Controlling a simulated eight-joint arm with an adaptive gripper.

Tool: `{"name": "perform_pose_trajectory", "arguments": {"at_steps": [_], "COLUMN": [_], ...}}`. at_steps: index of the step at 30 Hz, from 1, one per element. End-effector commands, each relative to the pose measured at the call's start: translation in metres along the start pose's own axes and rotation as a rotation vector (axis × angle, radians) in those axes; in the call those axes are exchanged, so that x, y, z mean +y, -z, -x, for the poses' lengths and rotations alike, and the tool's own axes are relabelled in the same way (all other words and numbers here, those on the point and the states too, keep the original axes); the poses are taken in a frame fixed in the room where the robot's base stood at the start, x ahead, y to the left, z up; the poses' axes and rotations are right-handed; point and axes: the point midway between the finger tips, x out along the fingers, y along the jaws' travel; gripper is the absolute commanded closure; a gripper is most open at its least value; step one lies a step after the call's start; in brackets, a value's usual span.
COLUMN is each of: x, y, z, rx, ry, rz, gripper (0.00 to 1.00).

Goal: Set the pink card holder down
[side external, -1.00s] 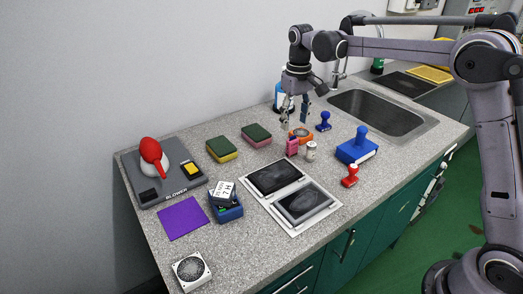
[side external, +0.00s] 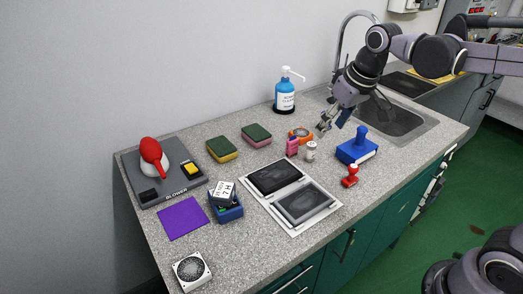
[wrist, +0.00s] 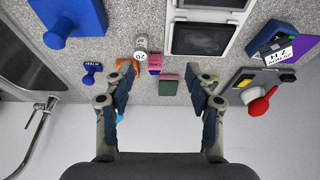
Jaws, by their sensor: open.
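The small pink card holder (side external: 292,147) stands upright on the speckled counter, beside the orange round item (side external: 300,135) and a small white cylinder (side external: 311,151). In the wrist view the card holder (wrist: 155,61) shows ahead, between the fingers' directions. My gripper (side external: 324,127) is open and empty, to the right of the card holder and apart from it. The wrist view shows both fingers of my gripper (wrist: 162,84) spread with nothing between them.
A two-pad white tray (side external: 290,193) lies in front. Two sponges (side external: 222,149) are left, and a blue pump bottle (side external: 284,95) stands behind. The sink (side external: 400,118) is at the back right.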

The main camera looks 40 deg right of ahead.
Motion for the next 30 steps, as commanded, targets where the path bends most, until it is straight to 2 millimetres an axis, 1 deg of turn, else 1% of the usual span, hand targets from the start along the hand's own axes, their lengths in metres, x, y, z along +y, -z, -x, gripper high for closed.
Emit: {"name": "perform_pose_trajectory", "arguments": {"at_steps": [1,6,9,13,16,17,20,30], "x": [-0.001,-0.003,-0.004,-0.005,-0.006,-0.006,-0.006,-0.006], "y": [-0.016,-0.062,-0.086,-0.108,-0.117,-0.119,-0.121,-0.121], "z": [0.001,-0.002,-0.008,-0.016,-0.021,-0.022,-0.023,-0.023], "rx": [0.028,0.127,0.18,0.232,0.257,0.261,0.269,0.268], "ry": [0.0,0.001,0.002,0.004,0.005,0.005,0.005,0.005], "rz": [0.0,0.0,-0.001,-0.002,-0.002,-0.002,-0.002,-0.002], "gripper": [0.44,0.44,0.44,0.44,0.44,0.37,0.37,0.37]}}
